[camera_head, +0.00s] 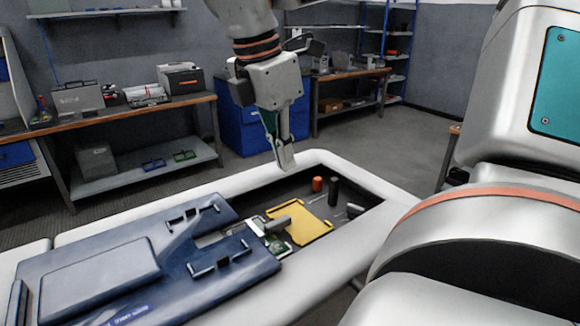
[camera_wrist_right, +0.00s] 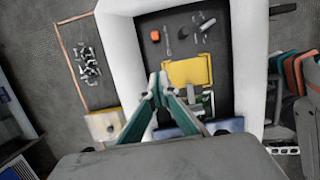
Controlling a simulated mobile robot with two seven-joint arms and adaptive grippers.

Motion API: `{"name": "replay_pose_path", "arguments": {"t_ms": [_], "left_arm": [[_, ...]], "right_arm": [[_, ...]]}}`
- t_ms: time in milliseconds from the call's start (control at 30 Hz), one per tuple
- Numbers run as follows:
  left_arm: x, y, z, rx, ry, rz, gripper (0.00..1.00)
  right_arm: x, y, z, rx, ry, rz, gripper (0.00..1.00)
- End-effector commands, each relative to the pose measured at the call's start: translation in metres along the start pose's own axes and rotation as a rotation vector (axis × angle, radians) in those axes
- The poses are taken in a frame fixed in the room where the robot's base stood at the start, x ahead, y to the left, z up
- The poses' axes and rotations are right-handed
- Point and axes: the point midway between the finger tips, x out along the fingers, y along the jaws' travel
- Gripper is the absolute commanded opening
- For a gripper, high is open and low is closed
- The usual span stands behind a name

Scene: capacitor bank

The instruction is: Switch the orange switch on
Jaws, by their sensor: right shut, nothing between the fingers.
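A short upright orange cylinder, the only orange part in the open bay and so seemingly the orange switch (camera_head: 318,184), stands near the bay's far edge. It also shows in the right wrist view (camera_wrist_right: 155,36) at the upper left of the bay. Its on or off position cannot be told. My right gripper (camera_head: 287,163) hangs with its fingers together and empty, over the bay's far rim in the head view, left of the orange switch and apart from it. Its fingertips (camera_wrist_right: 158,88) show in the wrist view, below the switch. My left gripper is not in view.
A black upright cylinder (camera_head: 334,190) stands right beside the orange one. A yellow plate (camera_head: 306,221) lies in the bay, with a small green and white part (camera_head: 272,230) at its left. A pale rim (camera_head: 372,186) surrounds the bay. A blue cover (camera_head: 140,262) lies left.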

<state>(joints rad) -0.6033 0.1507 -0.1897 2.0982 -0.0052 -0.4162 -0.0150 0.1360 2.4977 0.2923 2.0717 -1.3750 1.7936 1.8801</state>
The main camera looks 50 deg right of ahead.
Motion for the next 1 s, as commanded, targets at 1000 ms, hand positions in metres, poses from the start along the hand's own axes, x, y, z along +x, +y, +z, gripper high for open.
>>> {"name": "replay_pose_path", "arguments": {"t_ms": [1000], "left_arm": [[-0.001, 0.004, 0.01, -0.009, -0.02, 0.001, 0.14]], "right_arm": [[-0.041, 0.0, -0.001, -0.001, 0.0, -0.002, 0.0]]}}
